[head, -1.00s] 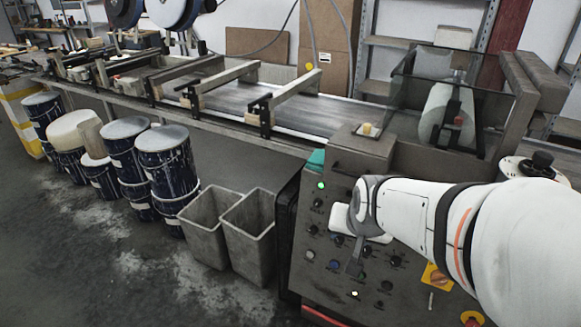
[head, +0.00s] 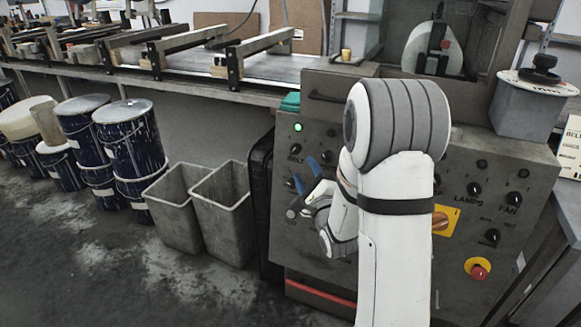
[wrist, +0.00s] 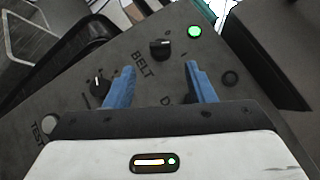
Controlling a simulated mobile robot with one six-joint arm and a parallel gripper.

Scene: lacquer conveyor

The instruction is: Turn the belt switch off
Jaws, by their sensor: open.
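The control panel (head: 330,240) has a black knob (wrist: 160,48) beside the word BELT, seen in the wrist view with a white pointer mark. My gripper (head: 305,172) is open and empty in front of the panel's left part. In the wrist view its blue fingers (wrist: 158,78) stand apart, with the BELT knob ahead between and slightly beyond their tips. No touch with the knob is visible.
Another knob (wrist: 98,85) lies close to the left finger, and a button marked TEST (wrist: 48,124) sits lower left. A red stop button (head: 478,268) is at the panel's right. Two grey bins (head: 222,215) stand left of the panel. The conveyor (head: 270,68) runs behind.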

